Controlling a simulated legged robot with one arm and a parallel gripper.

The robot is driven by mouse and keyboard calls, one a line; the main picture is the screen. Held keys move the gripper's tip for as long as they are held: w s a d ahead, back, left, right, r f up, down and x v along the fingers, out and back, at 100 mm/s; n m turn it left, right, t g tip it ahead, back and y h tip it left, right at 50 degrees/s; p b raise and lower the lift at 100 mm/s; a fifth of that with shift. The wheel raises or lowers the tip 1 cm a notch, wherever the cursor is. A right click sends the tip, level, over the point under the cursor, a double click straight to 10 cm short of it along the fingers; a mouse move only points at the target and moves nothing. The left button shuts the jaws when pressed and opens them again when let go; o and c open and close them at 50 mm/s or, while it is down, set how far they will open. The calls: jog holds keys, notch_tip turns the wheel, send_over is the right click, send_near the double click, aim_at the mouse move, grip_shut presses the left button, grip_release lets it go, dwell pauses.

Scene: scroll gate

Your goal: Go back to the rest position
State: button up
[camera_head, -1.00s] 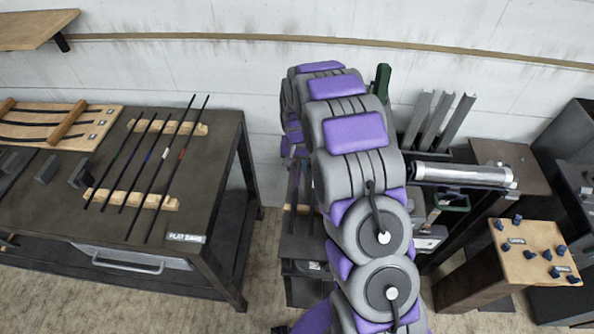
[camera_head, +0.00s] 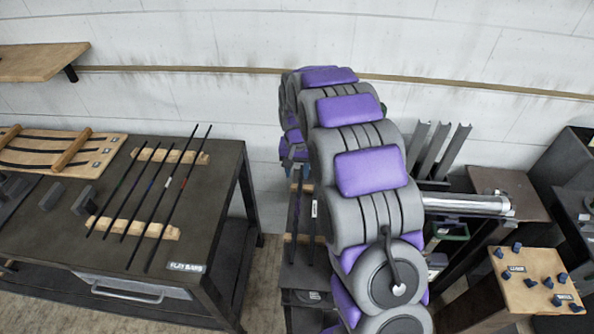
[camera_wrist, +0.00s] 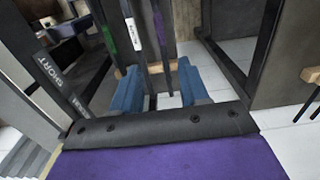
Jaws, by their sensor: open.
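My gripper (camera_wrist: 158,66) shows in the wrist view as two blue fingers set apart, open, with nothing gripped between them. Beyond the fingers stand several dark upright bars (camera_wrist: 160,30), some with green, white or purple marks. I cannot tell how far they are from the fingertips. In the head view my grey and purple arm fills the middle and hides most of the gripper. Upright bars (camera_head: 307,215) in a low dark rack show just left of the arm.
A dark table (camera_head: 215,215) at left carries several thin bars (camera_head: 165,195) on wooden strips. Right of my arm are a metal cylinder (camera_head: 465,203), grey upright profiles (camera_head: 435,150) and a wooden-topped block (camera_head: 535,280) with dark knobs. A wooden shelf (camera_head: 40,62) juts out upper left.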

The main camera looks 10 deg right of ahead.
jog(key=s+r, duration=0.8)
jog(key=s, duration=0.2)
jog(key=s+r+n+g, duration=0.1)
jog(key=s+r, duration=0.1)
jog(key=s, duration=1.4)
jog(key=s+r+n, duration=0.2)
jog(key=s+r, duration=0.1)
jog(key=s, duration=1.3)
jog(key=shift+n+g, duration=0.3)
jog(key=shift+g, duration=0.1)
jog(key=shift+r, duration=0.1)
